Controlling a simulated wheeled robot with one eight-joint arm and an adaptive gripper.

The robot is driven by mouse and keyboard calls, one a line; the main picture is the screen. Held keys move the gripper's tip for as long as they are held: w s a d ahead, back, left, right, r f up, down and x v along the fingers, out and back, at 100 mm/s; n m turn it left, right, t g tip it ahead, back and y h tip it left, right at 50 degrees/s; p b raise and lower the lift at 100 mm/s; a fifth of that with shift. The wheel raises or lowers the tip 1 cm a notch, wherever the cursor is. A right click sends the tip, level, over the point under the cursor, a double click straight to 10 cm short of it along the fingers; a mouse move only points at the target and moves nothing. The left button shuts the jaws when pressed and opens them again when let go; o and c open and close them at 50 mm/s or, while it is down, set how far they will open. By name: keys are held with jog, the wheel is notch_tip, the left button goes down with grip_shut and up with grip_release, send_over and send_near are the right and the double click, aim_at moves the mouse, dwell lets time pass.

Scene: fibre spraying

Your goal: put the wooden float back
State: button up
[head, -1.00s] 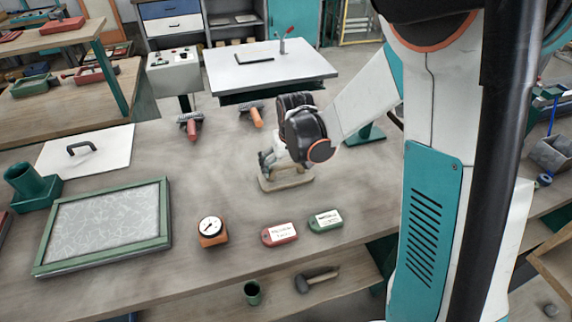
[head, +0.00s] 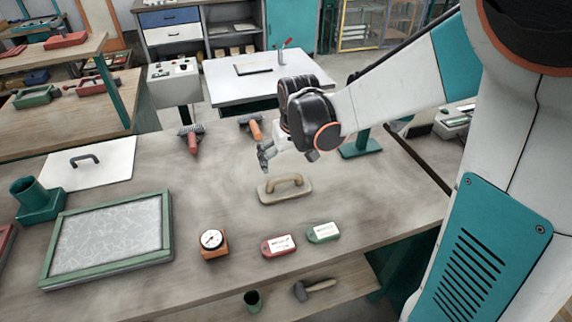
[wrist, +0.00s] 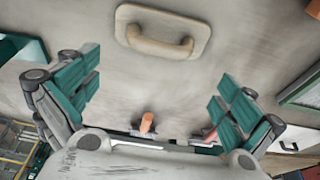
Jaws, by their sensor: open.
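The wooden float (head: 285,190), a pale flat board with an arched handle, lies on the workbench near its middle, handle up. It also shows at the top of the wrist view (wrist: 163,32). My gripper (head: 266,157) is above the bench, just behind and left of the float in the head view, apart from it. In the wrist view my gripper's teal-padded fingers (wrist: 160,100) are spread wide with nothing between them.
Two orange-red handled tools (head: 191,138) (head: 252,127) lie at the bench's back edge. A green-framed panel (head: 108,240) lies left. A gauge (head: 212,243), a red tag (head: 279,245) and a green tag (head: 323,232) lie in front. Bench right of the float is clear.

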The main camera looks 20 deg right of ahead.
jog(key=s+r+t, duration=0.2)
jog(key=s+r, duration=0.3)
jog(key=s, duration=0.5)
jog(key=s+r+t, duration=0.2)
jog(key=s+r, duration=0.4)
jog(key=s, duration=0.4)
